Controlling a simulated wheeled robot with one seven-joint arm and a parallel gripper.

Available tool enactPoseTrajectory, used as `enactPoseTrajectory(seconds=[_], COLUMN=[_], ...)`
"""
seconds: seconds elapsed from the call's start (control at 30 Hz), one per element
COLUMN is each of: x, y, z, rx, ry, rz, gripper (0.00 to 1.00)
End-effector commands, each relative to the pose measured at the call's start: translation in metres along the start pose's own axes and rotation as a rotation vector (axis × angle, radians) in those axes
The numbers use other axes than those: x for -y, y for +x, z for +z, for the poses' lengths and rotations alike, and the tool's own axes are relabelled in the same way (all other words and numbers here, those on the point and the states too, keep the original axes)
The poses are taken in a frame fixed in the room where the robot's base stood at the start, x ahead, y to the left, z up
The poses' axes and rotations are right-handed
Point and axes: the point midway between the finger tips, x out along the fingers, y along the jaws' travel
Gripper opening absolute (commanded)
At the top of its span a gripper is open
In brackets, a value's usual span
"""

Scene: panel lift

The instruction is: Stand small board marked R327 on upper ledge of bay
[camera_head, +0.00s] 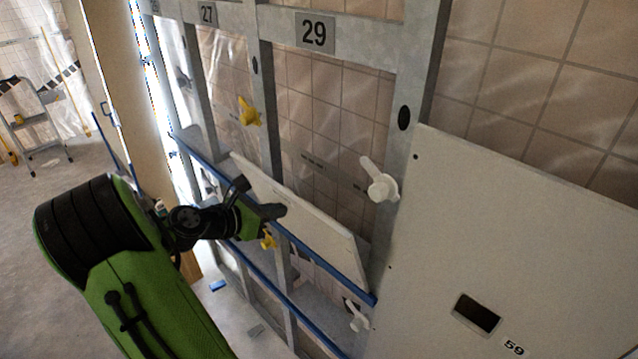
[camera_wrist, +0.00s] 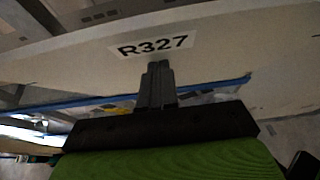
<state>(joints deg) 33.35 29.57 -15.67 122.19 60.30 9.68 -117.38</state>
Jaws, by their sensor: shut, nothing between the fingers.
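The small board (camera_head: 312,222) is a pale panel in the bay under plate 29 (camera_head: 314,32). Its lower edge runs along the blue-edged upper ledge (camera_head: 325,266), and it looks tilted; whether it rests fully on the ledge I cannot tell. In the wrist view the board (camera_wrist: 245,45) spans the picture, with the R327 label (camera_wrist: 153,46) readable. My gripper (camera_head: 277,211) is at the board's left part, in front of its face. In the wrist view its fingers (camera_wrist: 158,72) are together just below the label, with nothing between them. Contact with the board is unclear.
A large white panel marked 59 (camera_head: 510,240) covers the bay to the right. White catches (camera_head: 380,184) and yellow catches (camera_head: 249,112) sit on the frame posts. A lower blue-edged ledge (camera_head: 268,279) runs beneath. A stepladder (camera_head: 36,125) stands far left, with open floor before it.

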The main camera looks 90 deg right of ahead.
Motion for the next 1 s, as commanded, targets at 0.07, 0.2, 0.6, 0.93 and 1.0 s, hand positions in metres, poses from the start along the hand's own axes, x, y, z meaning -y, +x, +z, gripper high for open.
enactPoseTrajectory(seconds=[0.07,0.2,0.6,0.93,1.0], x=[0.000,0.000,0.000,0.000,0.000], y=[0.002,0.006,0.017,0.026,0.028], z=[0.002,0.003,0.008,0.011,0.012], rx=[0.000,0.000,0.000,0.000,-0.001], ry=[0.000,0.000,0.000,0.000,0.000], rz=[-0.001,-0.001,-0.001,0.000,0.000], gripper=[0.00,0.00,0.00,0.00,0.00])
